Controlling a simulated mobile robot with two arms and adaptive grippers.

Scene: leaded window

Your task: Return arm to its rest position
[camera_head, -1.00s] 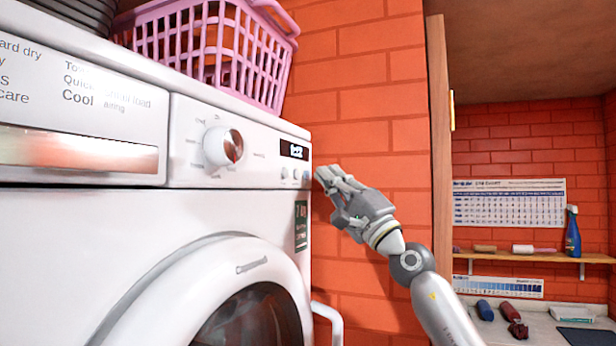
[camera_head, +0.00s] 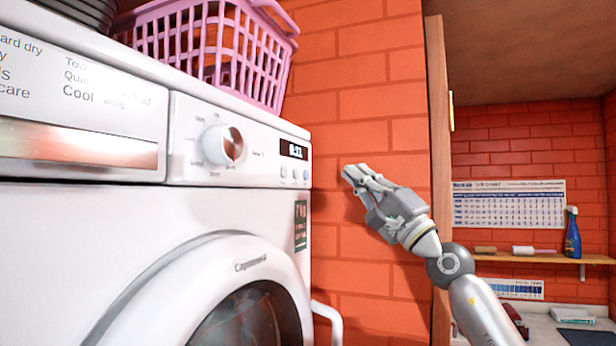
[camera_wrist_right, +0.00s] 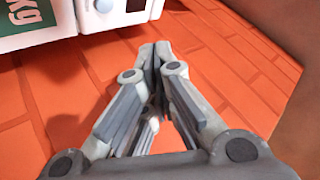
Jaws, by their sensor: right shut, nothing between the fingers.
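My right gripper (camera_head: 354,175) is in front of the orange brick wall, to the right of the white washing machine (camera_head: 200,215) and apart from it. It is shut and empty. In the right wrist view the fingertips of my right gripper (camera_wrist_right: 154,52) meet, with brick behind them. The machine's control panel (camera_head: 250,150) has a dial (camera_head: 223,145), a lit display (camera_head: 293,150) and small buttons. A corner of the machine (camera_wrist_right: 100,14) shows at the top of the right wrist view. My left gripper is not in view.
A pink basket (camera_head: 215,45) stands on the machine. A handle-like white bar (camera_head: 330,318) sticks out low beside the machine. A wooden post edge (camera_head: 437,130) stands right of the brick wall. Beyond it are a shelf (camera_head: 545,259) with a blue bottle (camera_head: 572,235) and a wall chart (camera_head: 508,205).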

